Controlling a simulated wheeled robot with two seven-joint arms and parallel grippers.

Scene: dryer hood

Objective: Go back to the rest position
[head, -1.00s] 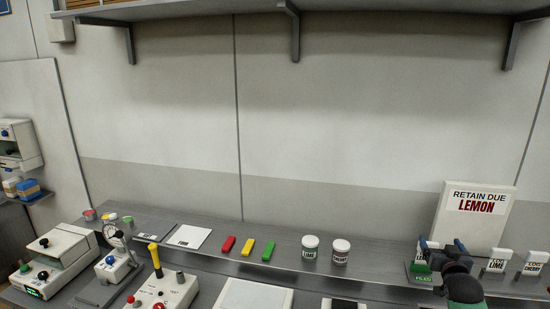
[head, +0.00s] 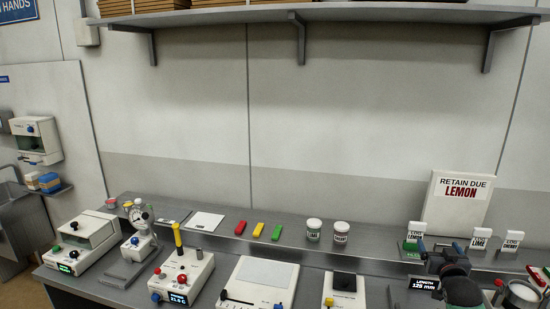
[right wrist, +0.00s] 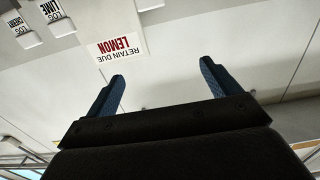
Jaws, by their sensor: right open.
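My right gripper (head: 442,252) is at the right of the head view, over the back ledge of the bench and in front of the tag cards. In the right wrist view its two blue fingers (right wrist: 162,88) stand wide apart with nothing between them. The "RETAIN DUE LEMON" sign (head: 458,200) stands behind it and also shows upside down in the right wrist view (right wrist: 120,46). The green-based lemon tag (head: 413,240) is beside the gripper's left finger in the head view; I cannot tell if they touch. My left gripper is not in view.
Lime (head: 481,238) and cherry (head: 511,241) tags stand right of the gripper. Two jars, lime (head: 313,230) and another (head: 341,232), and coloured blocks (head: 258,230) sit on the ledge. Several bench devices, such as a white box with a yellow lever (head: 182,276), line the front. A shelf (head: 400,15) hangs above.

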